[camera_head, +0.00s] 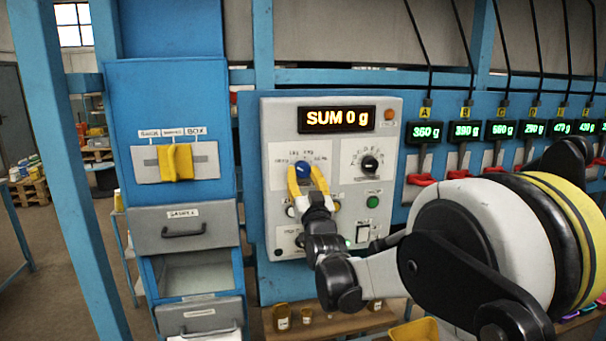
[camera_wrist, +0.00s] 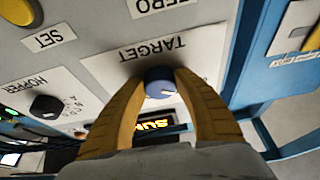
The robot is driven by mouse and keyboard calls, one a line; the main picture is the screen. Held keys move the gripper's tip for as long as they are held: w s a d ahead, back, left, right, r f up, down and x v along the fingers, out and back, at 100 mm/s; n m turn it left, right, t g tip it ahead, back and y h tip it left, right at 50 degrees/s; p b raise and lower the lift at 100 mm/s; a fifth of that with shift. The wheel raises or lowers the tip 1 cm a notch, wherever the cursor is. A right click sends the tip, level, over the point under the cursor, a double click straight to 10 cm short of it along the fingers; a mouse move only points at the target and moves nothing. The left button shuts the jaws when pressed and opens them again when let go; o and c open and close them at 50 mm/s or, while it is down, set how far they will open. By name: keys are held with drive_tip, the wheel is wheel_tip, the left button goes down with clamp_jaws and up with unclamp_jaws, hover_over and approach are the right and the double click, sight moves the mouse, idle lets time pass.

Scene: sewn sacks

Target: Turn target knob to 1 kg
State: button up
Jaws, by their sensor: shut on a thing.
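The target knob (camera_head: 303,174) is a blue round knob on the upper left of the grey control panel (camera_head: 283,112), with a printed scale around it. In the wrist view the blue knob (camera_wrist: 160,82) sits next to the upside-down "TARGET" label, and a pale pointer mark shows on its face. My gripper (camera_head: 306,182) has yellow fingers, one on each side of the knob, shut on it. The same gripper shows in the wrist view (camera_wrist: 162,90). The scale's small figures are too blurred to tell which one the pointer is at. The display (camera_head: 338,119) reads "SUM 0 g".
A black hopper knob (camera_head: 370,163) is on the panel to the right, with a green button (camera_head: 373,202) below it. Several weight displays with red levers line the right. A blue cabinet with a yellow handle (camera_head: 176,162) stands left. Small jars sit on a shelf below.

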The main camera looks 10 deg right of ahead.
drive_tip(key=m+h, duration=0.1)
drive_tip(key=m, duration=0.1)
drive_tip(key=m+h, duration=0.1)
drive_tip(key=m, duration=0.2)
drive_tip(key=shift+a+h, duration=0.15)
drive_tip(key=shift+h, duration=0.15)
drive_tip(key=shift+r+m+g+h+p, duration=0.15)
drive_tip(key=shift+m+g+h, duration=0.25)
drive_tip(key=shift+m, duration=0.45)
drive_tip(key=shift+f+m+g+h+p, duration=0.15)
drive_tip(key=shift+m+h, duration=0.3)
drive_tip(key=shift+m, duration=0.45)
drive_tip(key=shift+r+m+g+h+p, duration=0.1)
drive_tip(key=shift+m+g+h, duration=0.3)
drive_tip(key=shift+m, duration=0.45)
drive_tip(key=o, duration=1.2)
drive_tip(key=v, duration=1.2)
